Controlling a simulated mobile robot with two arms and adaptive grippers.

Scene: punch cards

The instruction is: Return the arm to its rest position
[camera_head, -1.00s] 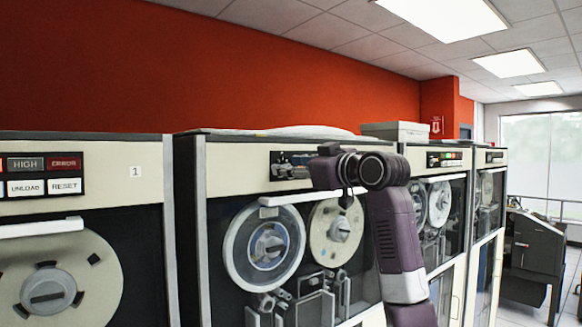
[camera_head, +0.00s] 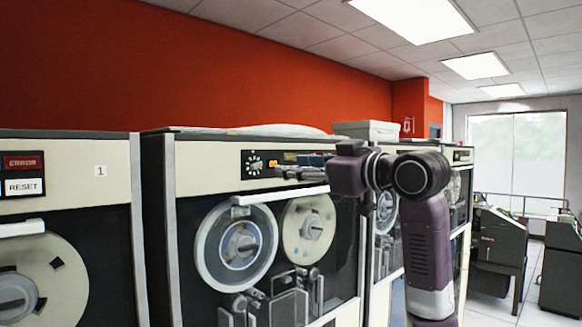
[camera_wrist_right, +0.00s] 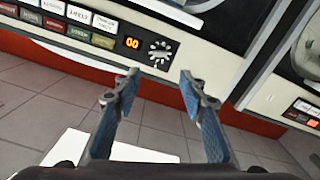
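My right arm (camera_head: 428,245), purple and dark, rises from the bottom right of the head view and bends left at the wrist. My right gripper (camera_head: 288,172) points left in front of the tape cabinet's upper panel. In the right wrist view the right gripper (camera_wrist_right: 156,88) has its two blue-padded fingers spread apart, with nothing between them but a view of floor and cabinet. Whether it touches the panel cannot be told from the head view. My left gripper is in neither view.
A tape cabinet (camera_head: 210,170) with two reels stands behind the arm. Another cabinet (camera_head: 70,178) is at left. The dial panel (camera_wrist_right: 135,42) with an orange display lies beyond the fingers. A white surface (camera_wrist_right: 110,148) shows low in the wrist view. Dark machines (camera_head: 497,245) stand at right.

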